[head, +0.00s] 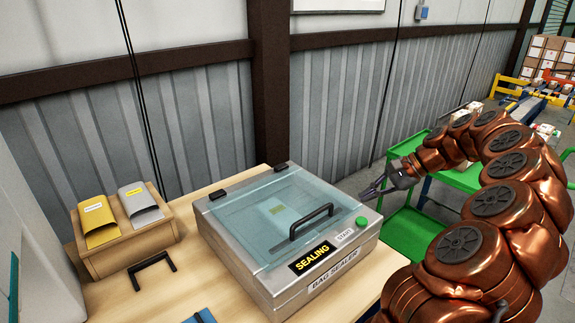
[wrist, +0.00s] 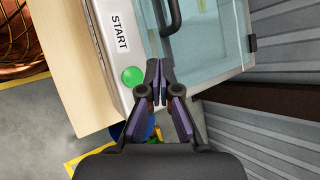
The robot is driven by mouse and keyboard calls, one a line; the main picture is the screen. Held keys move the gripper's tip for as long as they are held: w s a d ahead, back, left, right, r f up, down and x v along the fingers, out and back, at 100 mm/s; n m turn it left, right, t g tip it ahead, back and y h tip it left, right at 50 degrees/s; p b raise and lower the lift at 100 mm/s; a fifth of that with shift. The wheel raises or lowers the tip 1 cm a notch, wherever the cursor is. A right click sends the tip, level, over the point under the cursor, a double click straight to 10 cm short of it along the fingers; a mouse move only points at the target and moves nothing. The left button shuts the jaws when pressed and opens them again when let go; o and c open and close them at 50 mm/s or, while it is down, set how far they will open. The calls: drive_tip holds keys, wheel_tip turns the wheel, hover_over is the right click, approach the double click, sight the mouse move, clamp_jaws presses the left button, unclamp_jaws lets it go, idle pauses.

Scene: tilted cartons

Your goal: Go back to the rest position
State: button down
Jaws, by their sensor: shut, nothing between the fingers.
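My gripper (head: 372,190) is shut and empty at the right front corner of the bag sealer (head: 240,262). In the wrist view, my gripper (wrist: 157,88) points at the sealer's edge near the round green START button (wrist: 133,76); I cannot tell if it touches. The button also shows in the head view (head: 361,222), clear of the fingers. The sealer's clear lid (head: 250,205) is down, with a dark handle (head: 311,220) on it. A pale yellowish item shows dimly under the lid. The front sign reads SEALING.
A wooden holder (head: 135,245) with a yellow and a grey pouch stands left on the wooden table (head: 195,275). A dark bracket (head: 152,268) lies before it. A green cart (head: 410,228) stands behind my gripper. A corrugated wall closes the back.

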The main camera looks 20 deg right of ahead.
drive_tip(key=s+a+r+n+g+h, duration=0.15)
drive_tip(key=s+a+n, duration=0.35)
drive_tip(key=a, duration=0.7)
drive_tip(key=s+a+r+n+g+h, duration=0.1)
drive_tip(key=s+a+r+n+g, duration=0.3)
drive_tip(key=a, duration=0.8)
drive_tip(key=s+f+n+h, duration=0.2)
drive_tip(key=s+f, duration=0.3)
drive_tip(key=s, duration=0.6)
drive_tip(key=s+a+f+n+h, duration=0.1)
drive_tip(key=s+f+n+h, duration=0.2)
drive_tip(key=s, duration=0.8)
drive_tip(key=shift+f+n+g, duration=0.35)
drive_tip(key=shift+f+n, duration=0.05)
drive_tip(key=shift+f, duration=0.45)
